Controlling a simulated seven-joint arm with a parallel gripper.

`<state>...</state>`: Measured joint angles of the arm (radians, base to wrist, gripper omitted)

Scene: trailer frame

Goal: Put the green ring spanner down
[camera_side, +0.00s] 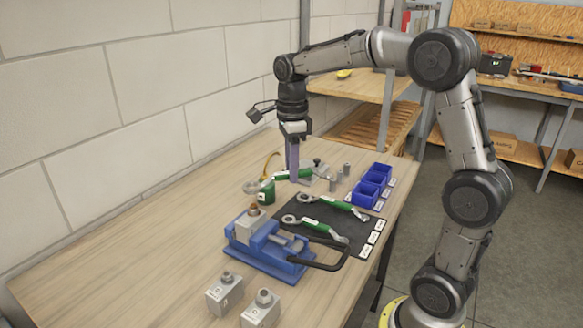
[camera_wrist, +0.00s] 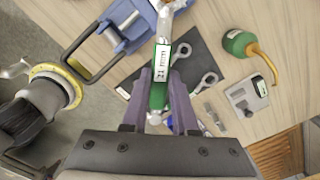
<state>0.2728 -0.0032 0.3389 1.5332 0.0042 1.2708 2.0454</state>
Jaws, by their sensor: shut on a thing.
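My gripper (camera_side: 293,176) points down over the far part of the table, shut on a green ring spanner (camera_side: 302,173). The spanner lies crosswise in the jaws, above the table. In the wrist view the held spanner (camera_wrist: 158,92) runs between my fingers, with a white label on its green handle that seems to read 21 mm. Two other green-handled spanners lie on the dark mat (camera_side: 344,243), an upper one (camera_side: 340,205) and a lower one (camera_side: 322,229). White labels line the mat's right edge.
A blue vise (camera_side: 262,258) holding a grey block stands left of the mat. A green oil can (camera_side: 266,193) with a yellow spout stands near the held spanner. Blue bins (camera_side: 369,193) are at the right. Two grey blocks (camera_side: 224,294) sit in front; the table's left is clear.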

